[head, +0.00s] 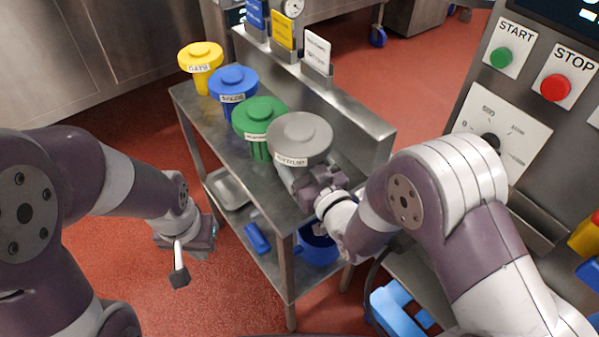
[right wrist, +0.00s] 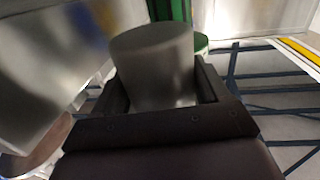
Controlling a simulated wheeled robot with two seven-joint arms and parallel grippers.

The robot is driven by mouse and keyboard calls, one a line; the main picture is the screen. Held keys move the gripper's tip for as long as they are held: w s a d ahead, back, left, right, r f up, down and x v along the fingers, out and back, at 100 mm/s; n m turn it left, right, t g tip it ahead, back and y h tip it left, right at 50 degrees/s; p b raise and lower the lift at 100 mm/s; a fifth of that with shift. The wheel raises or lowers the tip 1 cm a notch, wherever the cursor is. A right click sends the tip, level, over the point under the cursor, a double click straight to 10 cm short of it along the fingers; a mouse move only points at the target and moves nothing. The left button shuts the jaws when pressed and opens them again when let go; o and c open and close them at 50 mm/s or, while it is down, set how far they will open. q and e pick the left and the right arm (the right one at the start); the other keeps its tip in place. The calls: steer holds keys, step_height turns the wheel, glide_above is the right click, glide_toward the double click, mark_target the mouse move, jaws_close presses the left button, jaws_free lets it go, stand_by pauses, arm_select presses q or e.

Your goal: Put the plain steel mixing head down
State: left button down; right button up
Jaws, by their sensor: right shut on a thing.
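The plain steel mixing head (head: 300,138) has a wide grey round top with a label on its rim. My right gripper (head: 308,184) is shut on its lower stem, at the near end of the row on the steel cart (head: 200,127). In the right wrist view the grey stem (right wrist: 155,65) stands between both jaws. I cannot tell whether its base touches the cart top; my gripper hides it. My left gripper (head: 195,256) is empty, low beside the cart's left side, its fingers apart.
The green head (head: 260,115) stands close behind the steel one, with blue (head: 233,82) and yellow (head: 200,55) heads farther back. A raised ledge (head: 335,92) with sign cards runs along the cart's right. A control panel (head: 515,110) stands at right. The lower shelf holds a tray and blue items.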

mark_target(300, 174)
step_height(300, 174, down, 3)
steer(key=shift+f+b, duration=0.1)
steer(key=shift+b, duration=0.3)
steer(key=shift+w+f, duration=0.1)
steer(key=shift+f, duration=0.1)
steer(key=shift+f, duration=0.2)
steer(key=o, duration=1.7)
steer(key=shift+c, duration=0.2)
